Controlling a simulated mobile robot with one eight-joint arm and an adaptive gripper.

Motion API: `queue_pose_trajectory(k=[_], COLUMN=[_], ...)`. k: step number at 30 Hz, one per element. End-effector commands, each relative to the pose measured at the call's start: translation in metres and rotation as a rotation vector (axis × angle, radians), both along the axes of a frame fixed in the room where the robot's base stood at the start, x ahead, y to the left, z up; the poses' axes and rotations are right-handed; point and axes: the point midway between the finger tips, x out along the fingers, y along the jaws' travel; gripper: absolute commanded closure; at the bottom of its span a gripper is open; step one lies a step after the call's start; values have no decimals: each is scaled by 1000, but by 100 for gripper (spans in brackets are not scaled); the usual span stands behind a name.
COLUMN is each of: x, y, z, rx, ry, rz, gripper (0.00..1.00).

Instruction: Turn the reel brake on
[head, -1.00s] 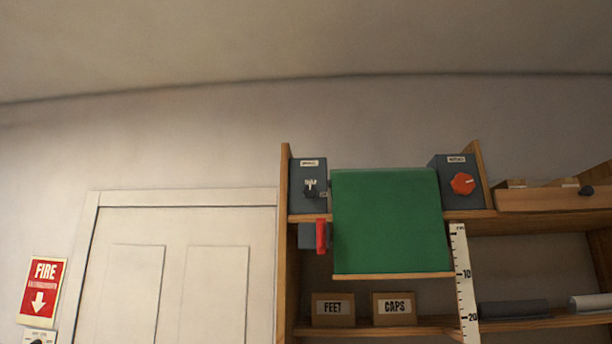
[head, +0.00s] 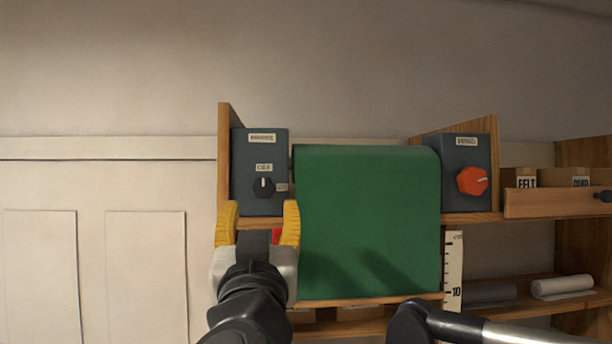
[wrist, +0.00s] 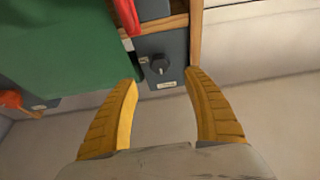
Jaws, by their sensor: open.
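A blue-grey box with a black knob (head: 264,187) stands on the left of the shelf. The knob's white mark points up, with small labels above and to the right of it. The labels are too blurred to read surely, so I cannot tell whether this is the reel brake. The knob also shows in the wrist view (wrist: 160,65). A red lever (head: 276,237) below the shelf is mostly hidden by my gripper; it also shows in the wrist view (wrist: 128,12). My open, empty gripper (head: 258,210) is in front of the box, its fingers either side of the knob in the wrist view.
A green sheet (head: 365,215) hangs right beside the box. Another blue-grey box with an orange-red knob (head: 472,181) stands right of it. A wooden drawer (head: 555,203) and a white ruler (head: 454,270) are farther right. The wooden side panel (head: 225,155) borders the left.

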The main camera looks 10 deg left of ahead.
Motion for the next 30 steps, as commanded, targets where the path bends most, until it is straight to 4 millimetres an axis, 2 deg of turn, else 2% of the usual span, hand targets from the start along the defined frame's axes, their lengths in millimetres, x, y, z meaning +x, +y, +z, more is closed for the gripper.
queue_pose_trajectory(k=[6, 12, 18, 25, 26, 30], x=[41, 70, 82, 83, 83, 82], y=[8, 16, 19, 19, 19, 19], z=[20, 32, 35, 35, 35, 35], rx=[-1, 0, -1, 0, 0, 0], ry=[0, 0, 0, 0, 0, 0], rz=[-4, -1, 0, 1, 1, 1], gripper=[42, 42, 42, 42, 43, 86])
